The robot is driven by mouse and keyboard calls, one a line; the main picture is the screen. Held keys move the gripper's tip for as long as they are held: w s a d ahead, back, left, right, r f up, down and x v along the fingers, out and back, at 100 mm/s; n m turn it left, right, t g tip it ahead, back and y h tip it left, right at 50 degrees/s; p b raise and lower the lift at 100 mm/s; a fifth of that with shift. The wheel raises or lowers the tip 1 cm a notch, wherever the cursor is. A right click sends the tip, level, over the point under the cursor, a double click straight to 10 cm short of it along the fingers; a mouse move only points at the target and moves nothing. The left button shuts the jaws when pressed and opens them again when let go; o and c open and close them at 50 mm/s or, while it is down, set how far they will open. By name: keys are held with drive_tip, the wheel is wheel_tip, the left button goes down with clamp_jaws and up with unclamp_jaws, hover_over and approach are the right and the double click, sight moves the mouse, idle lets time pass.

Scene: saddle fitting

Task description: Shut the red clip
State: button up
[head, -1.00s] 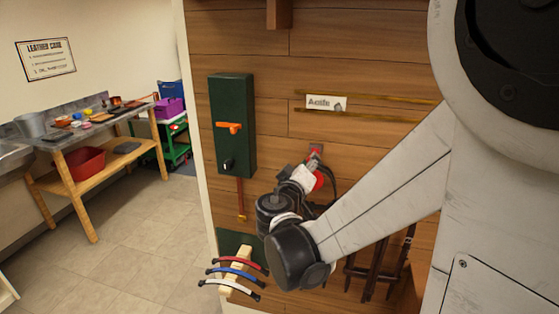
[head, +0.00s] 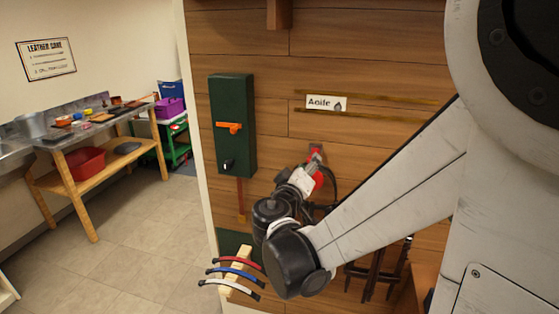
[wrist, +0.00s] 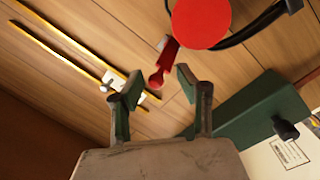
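In the head view a red clip (head: 317,155) is on the wood plank wall, just beyond my wrist. In the wrist view a red forked-end piece (wrist: 165,64), apparently part of the clip, reaches down toward the space between my fingers. A round red disc (wrist: 200,22) sits above it, partly cut off by the frame edge. In the head view my fingertips are too small to make out.
A dark green box (head: 233,118) with an orange lever is on the wall left of the clip. A black cable (wrist: 262,27) curves by the red disc. Brass rails with a label (head: 327,103) are above. Several curved coloured handles (head: 234,275) stand lower left.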

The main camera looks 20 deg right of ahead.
drive_tip(key=v, duration=1)
drive_tip(key=shift+s, duration=0.2)
